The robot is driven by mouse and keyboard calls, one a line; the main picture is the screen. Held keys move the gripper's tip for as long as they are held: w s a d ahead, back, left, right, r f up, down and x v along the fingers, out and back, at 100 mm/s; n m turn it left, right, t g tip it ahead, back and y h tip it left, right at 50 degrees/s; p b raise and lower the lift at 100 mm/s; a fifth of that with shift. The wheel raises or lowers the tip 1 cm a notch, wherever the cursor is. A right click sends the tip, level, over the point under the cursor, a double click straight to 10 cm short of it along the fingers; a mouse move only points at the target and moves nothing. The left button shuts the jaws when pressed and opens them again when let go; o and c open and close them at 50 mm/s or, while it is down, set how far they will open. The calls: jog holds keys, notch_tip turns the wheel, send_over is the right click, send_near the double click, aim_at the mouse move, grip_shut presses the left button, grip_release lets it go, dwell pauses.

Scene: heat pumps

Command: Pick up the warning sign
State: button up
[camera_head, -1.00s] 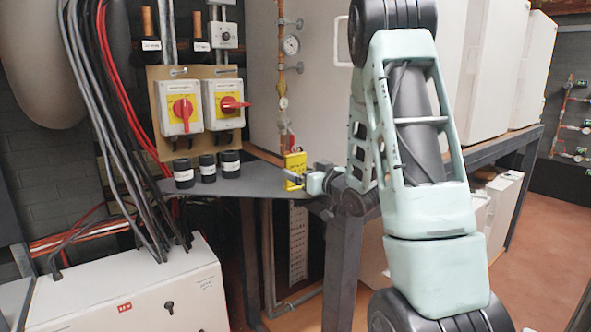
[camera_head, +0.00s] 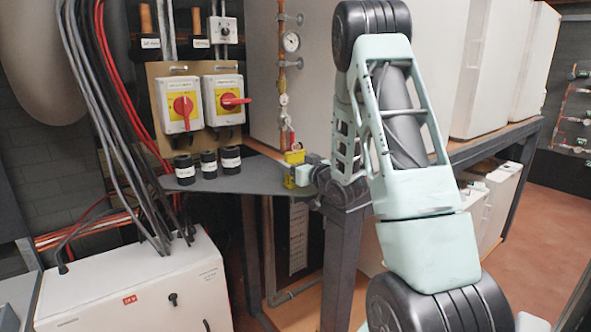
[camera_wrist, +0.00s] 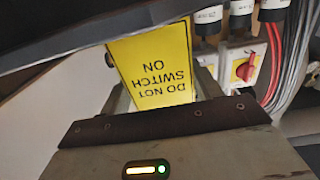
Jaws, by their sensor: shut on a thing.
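The yellow warning sign (camera_head: 294,157) is at the edge of the dark grey shelf, in front of the pipe with gauges. In the wrist view the sign (camera_wrist: 158,62) shows upside down, with black text reading "DO NOT SWITCH ON". My gripper (camera_head: 293,172) is shut on the sign from the right, and yellow shows above and below the fingers. In the wrist view the gripper's dark edge crosses the picture just below the sign's lettering and hides that end of it. I cannot tell whether the sign touches the shelf.
The dark grey shelf (camera_head: 245,181) carries several black labelled cylinders (camera_head: 207,164) left of the sign. Two switch boxes with red handles (camera_head: 182,106) stand behind them. Cables (camera_head: 105,120) hang at left. A large white cabinet (camera_head: 290,85) is behind the arm.

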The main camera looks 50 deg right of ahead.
jog(key=shift+r, duration=0.1)
notch_tip(320, 180, up, 10)
jog(key=b, duration=0.2)
jog(key=shift+b, duration=0.4)
dwell(0.4)
